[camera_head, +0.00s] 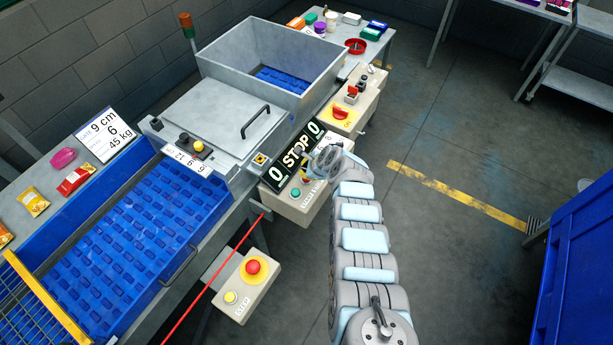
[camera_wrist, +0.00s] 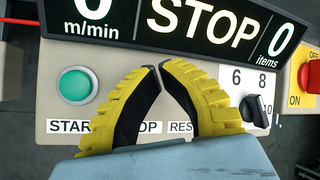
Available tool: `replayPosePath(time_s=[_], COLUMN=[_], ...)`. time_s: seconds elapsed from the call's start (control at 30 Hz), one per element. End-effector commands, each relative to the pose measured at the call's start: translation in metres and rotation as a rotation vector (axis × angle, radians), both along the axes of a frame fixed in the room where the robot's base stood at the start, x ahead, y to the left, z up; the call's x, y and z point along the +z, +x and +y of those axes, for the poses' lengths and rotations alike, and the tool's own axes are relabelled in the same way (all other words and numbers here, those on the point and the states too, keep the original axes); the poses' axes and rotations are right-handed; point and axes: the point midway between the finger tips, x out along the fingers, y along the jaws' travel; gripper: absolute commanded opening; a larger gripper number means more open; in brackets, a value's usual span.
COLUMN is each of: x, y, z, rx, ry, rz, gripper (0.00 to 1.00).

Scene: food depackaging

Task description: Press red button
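My gripper shows in the wrist view (camera_wrist: 159,67) with its two yellow-and-black fingers angled inward and their tips together, holding nothing. It is over the control panel (camera_wrist: 50,105), between a green button (camera_wrist: 75,85) on the left and a black selector knob (camera_wrist: 254,110) on the right. The fingers cover the area above the STOP and RESET labels, so any button there is hidden. In the head view, a red mushroom button (camera_head: 253,267) sits on a yellow disc on the lower box, apart from my gripper. A red switch (camera_wrist: 313,76) is at the wrist view's right edge.
A black STOP display (camera_head: 294,150) stands behind the panel. The blue conveyor (camera_head: 130,235) and grey machine housing (camera_head: 215,110) are to the left. Another box with a red switch (camera_head: 340,113) is farther back. A blue container (camera_head: 580,265) stands at right, with open floor between.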

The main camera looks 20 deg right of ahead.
Motion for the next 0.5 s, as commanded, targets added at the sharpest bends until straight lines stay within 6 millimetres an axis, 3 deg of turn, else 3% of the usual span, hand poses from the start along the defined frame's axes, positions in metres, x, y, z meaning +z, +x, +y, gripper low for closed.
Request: replayPosePath(time_s=[0.5], x=[0.04], y=[0.0], z=[0.0], rx=[0.001], ry=[-0.001], rz=[0.0], gripper=[0.0])
